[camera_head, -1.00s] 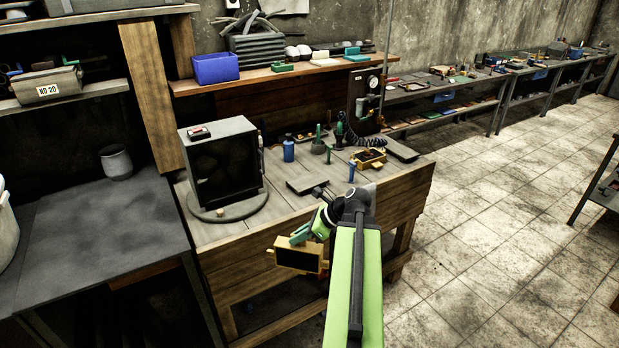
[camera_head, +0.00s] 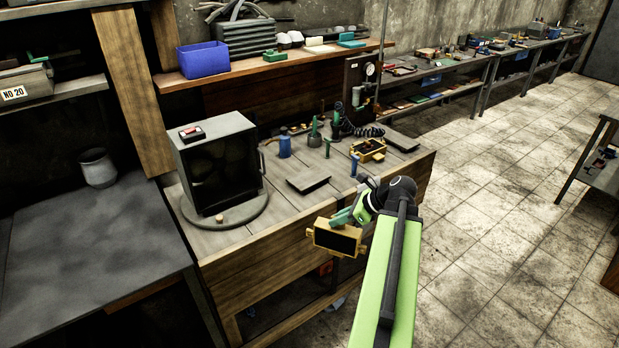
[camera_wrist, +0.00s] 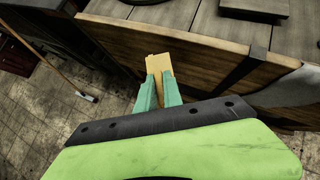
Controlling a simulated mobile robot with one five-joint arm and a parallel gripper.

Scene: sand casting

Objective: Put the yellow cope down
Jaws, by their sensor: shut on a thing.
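The yellow cope (camera_head: 338,239) is a small box-like frame with side lugs and a dark inside. My gripper (camera_head: 345,217) is shut on it and holds it in front of the wooden workbench (camera_head: 262,262), apart from the bench as far as I can see. In the wrist view the green fingers (camera_wrist: 158,88) pinch the yellow cope (camera_wrist: 158,64) beside the bench front. A second yellow frame (camera_head: 369,151) lies on the bench top at the back right, with dark content inside.
A dark box-shaped cabinet (camera_head: 218,163) on a round base stands at the bench's left. A flat dark plate (camera_head: 308,183) lies mid-bench, another dark plate (camera_head: 401,141) at the right. A blue can (camera_head: 285,147) and upright green-handled tools stand behind.

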